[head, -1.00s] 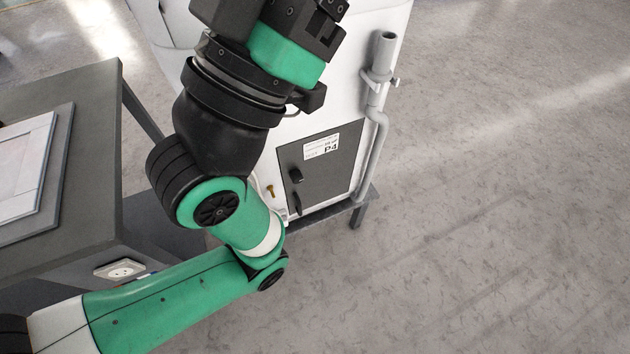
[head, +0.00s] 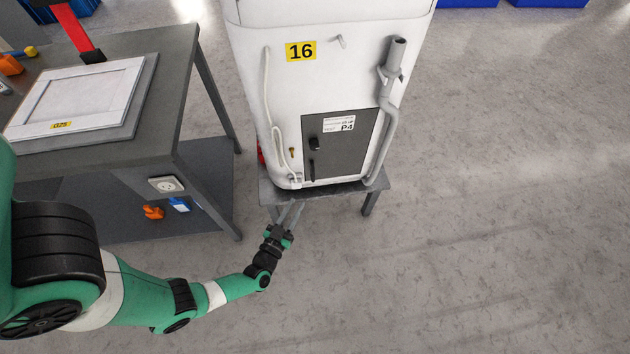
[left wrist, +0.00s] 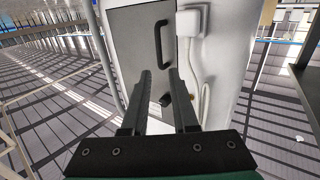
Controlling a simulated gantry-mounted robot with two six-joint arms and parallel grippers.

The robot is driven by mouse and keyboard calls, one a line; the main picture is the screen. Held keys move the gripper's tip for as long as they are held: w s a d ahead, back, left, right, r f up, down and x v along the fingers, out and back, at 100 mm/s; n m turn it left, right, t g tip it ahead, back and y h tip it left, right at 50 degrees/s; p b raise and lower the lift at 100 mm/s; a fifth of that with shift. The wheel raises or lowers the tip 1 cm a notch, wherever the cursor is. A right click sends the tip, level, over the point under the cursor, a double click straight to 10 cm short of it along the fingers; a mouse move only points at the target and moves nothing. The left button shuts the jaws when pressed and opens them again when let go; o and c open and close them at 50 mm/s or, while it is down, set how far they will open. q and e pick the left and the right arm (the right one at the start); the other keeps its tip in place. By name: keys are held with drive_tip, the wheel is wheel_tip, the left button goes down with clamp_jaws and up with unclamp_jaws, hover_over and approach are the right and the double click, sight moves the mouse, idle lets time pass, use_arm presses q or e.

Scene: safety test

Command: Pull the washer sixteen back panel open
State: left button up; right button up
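The washer (head: 340,45) with a yellow 16 label stands upright on a low grey stand. Its grey back panel (head: 345,155), marked P4, looks shut. A black knob (head: 314,143) and a slim black handle (head: 312,171) sit at the panel's left side. My left gripper (head: 290,210) is low in front of the stand, below the panel, open and empty. In the left wrist view the panel (left wrist: 132,45), its handle (left wrist: 162,44) and the knob (left wrist: 166,99) show beyond the parted fingers (left wrist: 158,82); I see no contact. My right gripper is out of view.
A grey pipe (head: 391,100) runs down right of the panel, a white hose (head: 268,100) down its left. A dark workbench (head: 180,90) with a white framed board (head: 80,95) stands at left. The floor (head: 520,200) at right is clear.

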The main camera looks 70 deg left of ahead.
sight(313, 176)
use_arm(q)
drive_tip(key=b+x, duration=0.4)
drive_tip(key=x, duration=0.8)
drive_tip(key=shift+d+r, duration=0.1)
drive_tip(key=shift+c, duration=0.2)
clamp_jaws()
idle(0.8)
